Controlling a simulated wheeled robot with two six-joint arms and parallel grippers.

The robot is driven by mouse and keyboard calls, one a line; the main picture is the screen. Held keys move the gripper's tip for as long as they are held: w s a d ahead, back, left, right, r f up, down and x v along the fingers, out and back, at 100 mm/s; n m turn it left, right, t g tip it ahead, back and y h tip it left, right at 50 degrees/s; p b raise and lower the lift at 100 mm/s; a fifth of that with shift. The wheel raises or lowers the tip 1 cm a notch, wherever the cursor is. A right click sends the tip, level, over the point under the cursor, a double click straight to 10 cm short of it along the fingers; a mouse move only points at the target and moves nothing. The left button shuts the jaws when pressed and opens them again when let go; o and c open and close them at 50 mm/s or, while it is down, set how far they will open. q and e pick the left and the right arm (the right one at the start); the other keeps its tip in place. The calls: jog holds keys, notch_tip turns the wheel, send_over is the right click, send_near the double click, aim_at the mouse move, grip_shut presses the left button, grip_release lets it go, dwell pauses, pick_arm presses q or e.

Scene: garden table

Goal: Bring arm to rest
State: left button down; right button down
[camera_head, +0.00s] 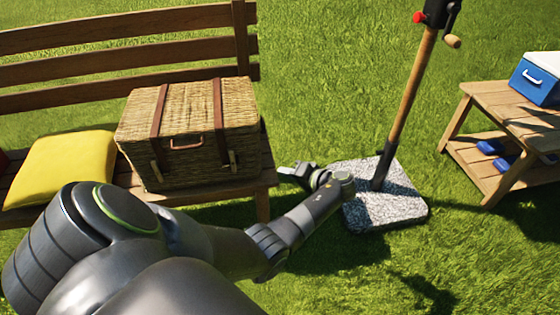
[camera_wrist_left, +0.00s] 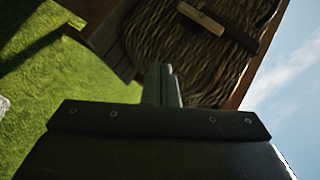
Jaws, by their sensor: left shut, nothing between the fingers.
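My left arm (camera_head: 215,245) reaches in from the lower left of the head view. My left gripper (camera_head: 284,171) is at its end, near the front right corner of the bench. In the left wrist view the two fingers of the left gripper (camera_wrist_left: 162,78) are together and empty. A closed wicker basket (camera_head: 190,130) with brown straps sits on the wooden bench (camera_head: 100,54), left of the gripper. In the left wrist view the basket (camera_wrist_left: 190,60) shows beyond the fingertips. I cannot tell whether they touch it. My right gripper is out of view.
A yellow cushion (camera_head: 66,165) lies on the bench. A pole (camera_head: 412,95) stands in a speckled stone base (camera_head: 405,208) right of my gripper. A wooden side table (camera_head: 510,112) at the right bears a blue-and-white cooler (camera_head: 536,82). Grass is open at the lower right.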

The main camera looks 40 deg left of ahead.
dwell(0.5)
